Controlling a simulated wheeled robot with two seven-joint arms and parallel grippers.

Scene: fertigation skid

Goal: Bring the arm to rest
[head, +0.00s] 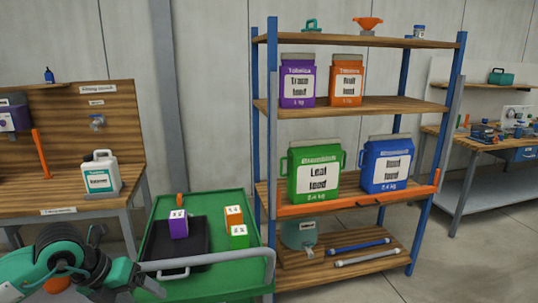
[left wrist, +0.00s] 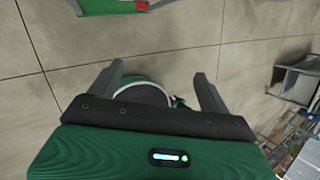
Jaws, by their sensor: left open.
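My left arm (head: 75,265) is folded at the bottom left of the head view, in front of the bench and beside the green cart. In the left wrist view my left gripper (left wrist: 158,78) has its two dark fingers wide apart, with nothing held between them. A round green and white shape shows behind the fingers, and I cannot tell what it is. The concrete floor (left wrist: 190,32) fills much of that view. My right gripper is in neither view.
A green cart (head: 205,283) holds a black tray and small purple, orange and green boxes, close to my left arm. A shelf rack (head: 345,192) with feed containers stands behind it. A wooden bench (head: 35,190) with a white jug (head: 100,173) is at left.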

